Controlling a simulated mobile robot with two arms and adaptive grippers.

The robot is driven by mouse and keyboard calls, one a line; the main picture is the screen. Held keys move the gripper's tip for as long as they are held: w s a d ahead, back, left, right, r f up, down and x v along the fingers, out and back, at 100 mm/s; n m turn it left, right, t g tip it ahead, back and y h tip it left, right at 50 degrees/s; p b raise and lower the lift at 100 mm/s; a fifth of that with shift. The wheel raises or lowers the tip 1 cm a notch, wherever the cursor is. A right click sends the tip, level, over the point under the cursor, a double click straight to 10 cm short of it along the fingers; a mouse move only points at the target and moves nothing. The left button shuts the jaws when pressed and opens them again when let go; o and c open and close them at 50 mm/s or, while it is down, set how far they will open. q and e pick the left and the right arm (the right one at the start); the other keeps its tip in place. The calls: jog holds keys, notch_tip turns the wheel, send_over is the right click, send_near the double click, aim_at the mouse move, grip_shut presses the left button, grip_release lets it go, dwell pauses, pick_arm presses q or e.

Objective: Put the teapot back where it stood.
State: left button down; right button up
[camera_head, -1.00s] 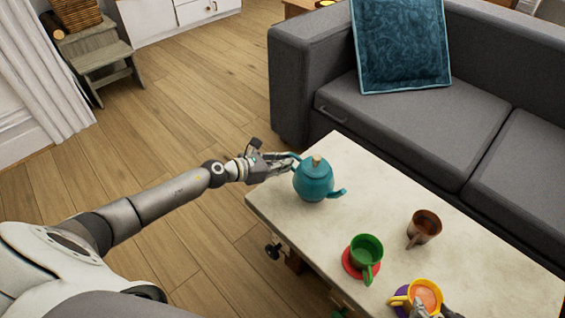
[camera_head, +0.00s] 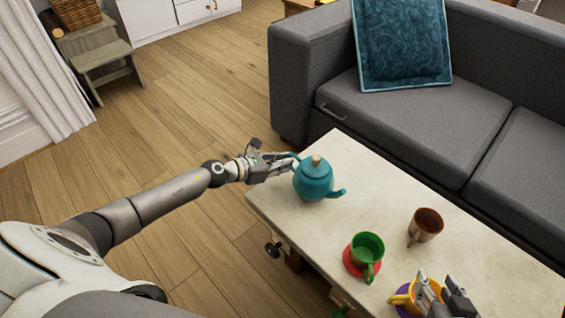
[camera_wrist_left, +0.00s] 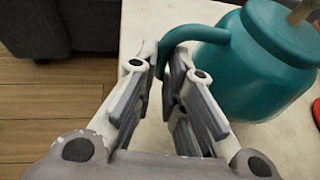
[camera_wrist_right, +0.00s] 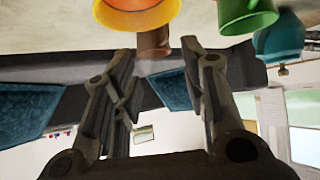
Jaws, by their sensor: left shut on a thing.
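The teal teapot (camera_head: 316,182) with a tan lid knob is upright at the left end of the pale table (camera_head: 290,218); I cannot tell whether its base touches the top. Its spout points right. My left gripper (camera_head: 292,163) is shut on the teapot's handle, which also shows in the left wrist view (camera_wrist_left: 200,34). My right gripper (camera_head: 437,281) is open and empty, in front of the yellow cup (camera_head: 405,299), and hides part of it. The right wrist view shows its fingers apart (camera_wrist_right: 160,62), with the yellow cup (camera_wrist_right: 138,20) near the top edge.
A green cup (camera_head: 367,246) stands on a red coaster (camera_head: 350,262). A brown cup (camera_head: 426,223) stands behind it. The yellow cup has a purple coaster (camera_head: 400,311). The grey sofa (camera_head: 420,120) borders the table's far side. The tabletop around the teapot is clear.

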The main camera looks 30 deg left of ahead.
pick_arm(q)
jog(key=shift+w, duration=0.1)
pick_arm(e)
jog(key=shift+w+a+r+t, duration=0.15)
jog(key=shift+w+r+t, duration=0.25)
jog(key=shift+w+r, duration=0.1)
dwell(0.3)
jog(key=shift+w+a+r, duration=0.1)
jog(key=shift+a+r, duration=0.05)
pick_arm(q)
jog(key=shift+f+b, duration=0.1)
jog(key=shift+b, duration=0.2)
pick_arm(e)
jog(key=shift+w+r+t, duration=0.2)
jog(key=shift+r+t, duration=0.05)
jog(key=shift+t, duration=0.05)
pick_arm(q)
jog(key=shift+f+b, duration=0.3)
pick_arm(e)
jog(key=shift+w+a+r+t+y, duration=0.2)
jog(key=shift+w+r+t, duration=0.2)
jog(key=shift+r, duration=0.2)
jog(key=shift+w+a+r+t+y, duration=0.2)
jog(key=shift+w+r+t, duration=0.2)
jog(key=shift+r, duration=0.15)
